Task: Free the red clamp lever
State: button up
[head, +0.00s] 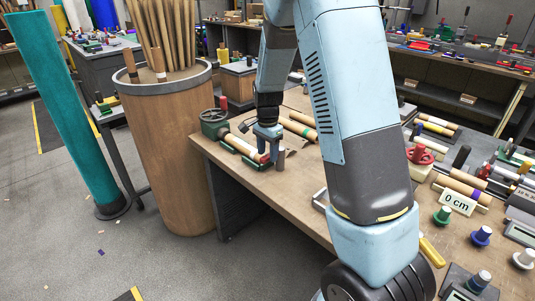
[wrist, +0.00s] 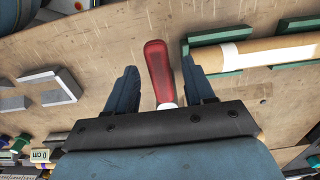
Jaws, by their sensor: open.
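The red clamp lever (wrist: 158,68) stands out in the wrist view, with a pale end near my gripper's palm. My gripper (wrist: 161,75) is open, with one dark blue finger on each side of the lever. A gap shows on both sides, so neither finger appears to press on it. In the head view my gripper (head: 267,134) points down over the near left part of the workbench. A small red part (head: 265,157) shows beside it, probably the lever, mostly hidden. What the lever is fixed to cannot be seen.
A tan roll (wrist: 265,50) lies in green cradles (wrist: 222,36) right of the fingers. Grey blocks (wrist: 55,90) lie left in the wrist view. The wooden bin (head: 170,150) stands beside the bench (head: 262,188).

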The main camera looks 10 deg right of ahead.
jog(key=shift+f, duration=0.55)
jog(key=shift+c, duration=0.5)
grip_shut()
